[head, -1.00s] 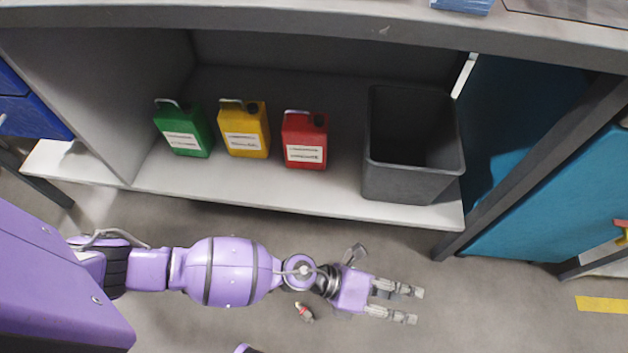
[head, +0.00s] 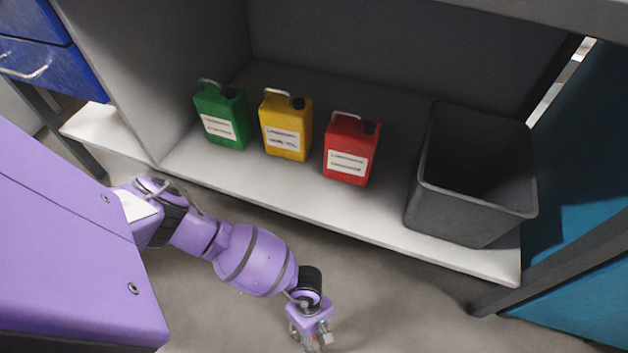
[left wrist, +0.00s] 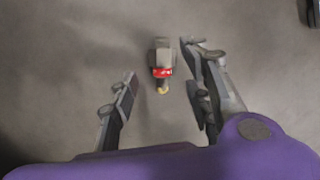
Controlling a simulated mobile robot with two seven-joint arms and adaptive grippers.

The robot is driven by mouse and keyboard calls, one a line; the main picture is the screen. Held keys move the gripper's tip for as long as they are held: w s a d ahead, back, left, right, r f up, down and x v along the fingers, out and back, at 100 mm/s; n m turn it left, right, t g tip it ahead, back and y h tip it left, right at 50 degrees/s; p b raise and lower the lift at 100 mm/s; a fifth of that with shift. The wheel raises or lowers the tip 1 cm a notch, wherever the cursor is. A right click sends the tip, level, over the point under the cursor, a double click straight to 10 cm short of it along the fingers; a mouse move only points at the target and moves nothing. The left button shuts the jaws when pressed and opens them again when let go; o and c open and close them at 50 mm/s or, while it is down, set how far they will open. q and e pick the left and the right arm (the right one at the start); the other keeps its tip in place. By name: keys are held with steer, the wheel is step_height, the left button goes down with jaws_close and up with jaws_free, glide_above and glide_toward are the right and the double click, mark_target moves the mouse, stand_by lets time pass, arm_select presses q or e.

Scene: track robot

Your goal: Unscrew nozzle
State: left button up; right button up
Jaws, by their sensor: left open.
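A small part with a grey body, a red band and a yellowish tip (left wrist: 161,60) shows over the grey floor in the left wrist view; it may be the nozzle. It lies between and slightly beyond the spread fingers of my left gripper (left wrist: 162,85), which is open and empty. I cannot tell whether a finger touches it. In the head view my left gripper (head: 314,341) points down at the bottom edge, with a bit of red beside its fingers. My right gripper is out of view.
Green (head: 222,116), yellow (head: 286,127) and red (head: 349,149) canisters stand on a white shelf (head: 300,220) beside an open grey bin (head: 428,195). The floor (head: 400,300) to the right of my arm is clear.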

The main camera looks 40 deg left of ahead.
mark_target(313, 344)
arm_select(q)
steer(key=shift+b+x, duration=0.75)
steer(key=shift+x, duration=0.9)
jaws_close()
steer(key=shift+s, duration=0.15)
steer(key=shift+s+d+p, duration=0.15)
steer(key=shift+s+p, duration=0.2)
steer(key=shift+p, duration=0.2)
